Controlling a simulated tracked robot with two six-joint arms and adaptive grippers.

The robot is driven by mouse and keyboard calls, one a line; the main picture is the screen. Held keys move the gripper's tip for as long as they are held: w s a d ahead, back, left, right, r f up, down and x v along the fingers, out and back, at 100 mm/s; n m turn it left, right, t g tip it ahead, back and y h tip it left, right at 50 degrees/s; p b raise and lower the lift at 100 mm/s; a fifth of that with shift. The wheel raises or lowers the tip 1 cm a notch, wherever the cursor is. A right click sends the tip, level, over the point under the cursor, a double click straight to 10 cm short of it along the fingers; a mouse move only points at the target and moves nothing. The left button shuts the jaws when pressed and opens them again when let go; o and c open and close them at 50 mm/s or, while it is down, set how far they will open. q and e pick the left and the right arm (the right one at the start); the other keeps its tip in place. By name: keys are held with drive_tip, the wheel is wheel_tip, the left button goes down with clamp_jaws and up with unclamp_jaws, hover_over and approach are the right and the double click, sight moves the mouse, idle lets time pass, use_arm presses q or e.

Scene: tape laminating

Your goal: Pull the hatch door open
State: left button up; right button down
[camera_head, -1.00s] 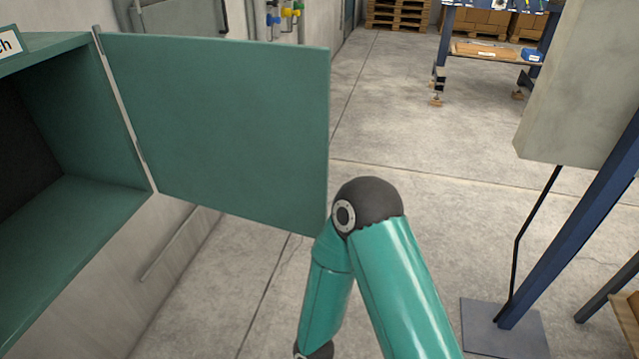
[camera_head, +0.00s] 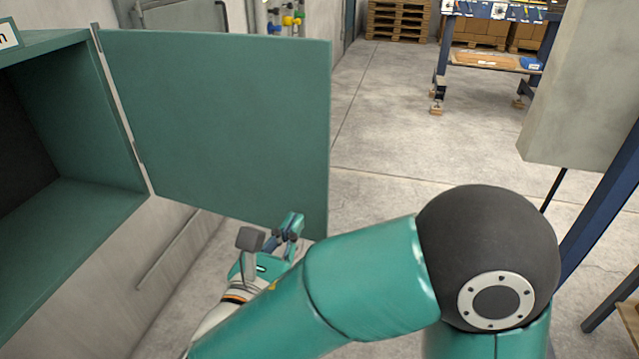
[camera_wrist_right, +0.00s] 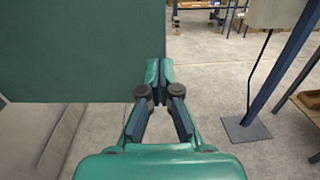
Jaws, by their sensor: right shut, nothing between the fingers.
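The hatch door (camera_head: 215,120) is a flat green panel. It stands swung open on its left-side hinge, beside the open green cabinet (camera_head: 95,215) with its dark interior. My right gripper (camera_head: 290,226) is in front of the door's lower right part in the head view. In the right wrist view its fingers (camera_wrist_right: 159,72) are closed together with nothing between them, at the lower right corner of the door (camera_wrist_right: 80,50). I cannot tell whether the fingertips touch the door. My left gripper is in neither view.
A blue post (camera_head: 606,200) and a grey box (camera_head: 580,90) stand on the right. A blue workbench (camera_head: 490,60) and pallets (camera_head: 398,18) are at the back. The concrete floor (camera_head: 385,120) right of the door is clear.

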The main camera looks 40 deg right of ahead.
sight(323, 176)
drive_tip(key=p+x, duration=0.2)
drive_tip(key=x, duration=1.1)
drive_tip(key=shift+f, duration=0.1)
drive_tip(key=shift+d, duration=0.1)
